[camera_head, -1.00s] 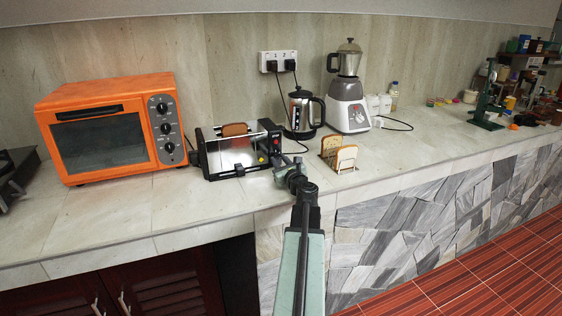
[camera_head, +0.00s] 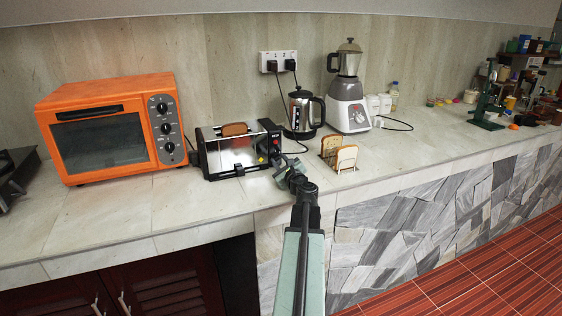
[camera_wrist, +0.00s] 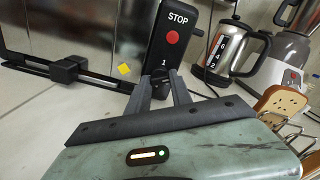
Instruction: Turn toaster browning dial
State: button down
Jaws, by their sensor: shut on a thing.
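The toaster (camera_head: 222,158) is chrome and black and stands on the counter, with bread in its top slot. Its black end panel (camera_wrist: 186,40) shows in the wrist view with a STOP label and a red button (camera_wrist: 173,37). The dark browning dial (camera_wrist: 160,77) sits low on this panel, between my fingertips. My gripper (camera_wrist: 161,84) is shut on the dial, one finger on each side of it. In the head view my gripper (camera_head: 280,167) is at the toaster's right end. The dial's markings are mostly hidden by my fingers.
A kettle (camera_head: 305,113) and a blender (camera_head: 348,100) stand behind and to the right. A toast rack (camera_head: 345,158) with bread slices is right of my gripper. An orange oven (camera_head: 110,128) is left. The front counter left of my arm is clear.

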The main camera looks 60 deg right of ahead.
jog(key=shift+w+a, duration=0.1)
jog(key=c, duration=1.1)
grip_release()
jog(key=shift+c, duration=0.2)
jog(key=v, duration=0.8)
jog(key=shift+w, duration=0.1)
jog(key=shift+r, duration=0.15)
